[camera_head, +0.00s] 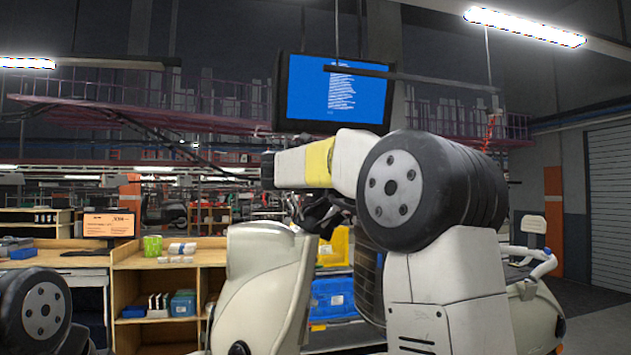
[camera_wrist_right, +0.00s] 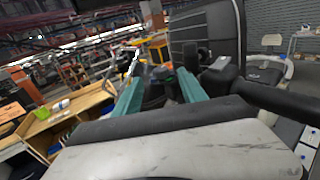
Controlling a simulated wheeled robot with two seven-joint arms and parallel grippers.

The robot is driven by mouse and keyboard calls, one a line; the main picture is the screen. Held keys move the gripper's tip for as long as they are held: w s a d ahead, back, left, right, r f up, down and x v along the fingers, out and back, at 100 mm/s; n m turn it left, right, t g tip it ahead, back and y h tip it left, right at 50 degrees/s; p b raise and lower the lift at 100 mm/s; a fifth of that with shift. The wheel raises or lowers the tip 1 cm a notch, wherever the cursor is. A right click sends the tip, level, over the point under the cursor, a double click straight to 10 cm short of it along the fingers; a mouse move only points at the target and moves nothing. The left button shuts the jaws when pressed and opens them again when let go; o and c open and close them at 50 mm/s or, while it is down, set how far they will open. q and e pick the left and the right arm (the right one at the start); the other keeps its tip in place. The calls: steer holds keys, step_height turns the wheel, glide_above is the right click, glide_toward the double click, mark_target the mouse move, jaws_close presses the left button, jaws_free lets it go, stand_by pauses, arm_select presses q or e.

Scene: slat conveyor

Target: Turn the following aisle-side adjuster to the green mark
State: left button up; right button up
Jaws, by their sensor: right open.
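My right gripper (camera_wrist_right: 160,80) shows in the right wrist view as two green fingers spread apart, open, with dark parts between and just beyond them. I cannot tell whether the fingers touch those parts. No adjuster and no green mark can be made out in either view. In the head view my right arm fills the centre right, and its dark gripper end (camera_head: 325,212) is partly hidden beside a cream-white scooter body (camera_head: 265,285). A large dark panel (camera_wrist_right: 208,45) stands beyond the fingers in the wrist view. My left gripper is out of view.
A wooden bench (camera_head: 150,260) with a green cup (camera_head: 152,247) stands at the left. A yellow bin (camera_head: 335,245) and a blue bin (camera_head: 333,298) sit behind my right arm. A screen (camera_head: 333,93) hangs above. Another white vehicle (camera_head: 540,290) is at the right.

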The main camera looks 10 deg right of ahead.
steer(key=x, duration=0.7)
jaws_close()
